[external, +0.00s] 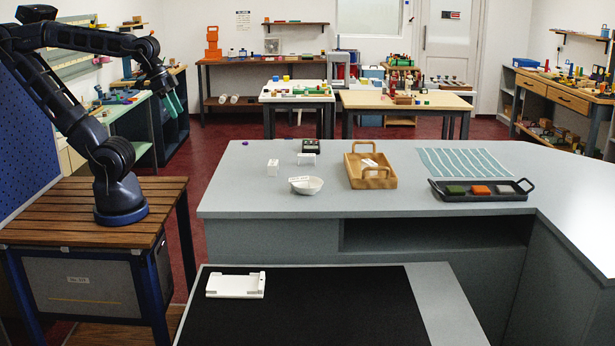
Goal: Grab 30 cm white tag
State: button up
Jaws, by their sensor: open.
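My gripper (175,103) is at the upper left, high above the floor and left of the grey counter, fingers pointing down, open and empty. Several small white items could be the tag, but no "30 cm" print is readable. A small white card (306,159) stands in front of a dark box with coloured marks. A white upright piece (272,168) stands to its left. A white bowl (306,187) has a pale label at its rim. A white piece (369,163) lies in the wooden tray. My gripper is apart from all of them.
The grey counter (240,205) also bears the wooden tray (383,182), a striped pale-green sheet (463,161) and a black tray (508,196) with three coloured swatches. A white holder (236,285) lies on a black mat (330,310) in front.

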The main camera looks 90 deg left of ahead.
jog(key=w+a+n+g+h, duration=0.15)
jog(key=w+n, duration=0.25)
jog(key=w, duration=0.4)
jog(key=n+g+h, duration=0.3)
jog(key=n+g, duration=0.1)
jog(key=n, duration=0.9)
send_over(273, 162)
jog(key=a, duration=0.4)
notch_tip(273, 162, down, 14)
jog(key=shift+t, duration=0.35)
jog(key=x, duration=0.5)
jog(key=shift+w+d+f, duration=0.25)
jog(key=shift+w+d, duration=0.05)
jog(key=shift+w, duration=0.05)
jog(key=shift+s+x, duration=0.15)
jog(key=shift+x, duration=1.15)
jog(key=shift+s+x, duration=0.1)
jog(key=shift+x, duration=1.2)
jog(key=shift+a, duration=0.1)
jog(key=shift+c, duration=0.2)
jog(key=c, duration=1)
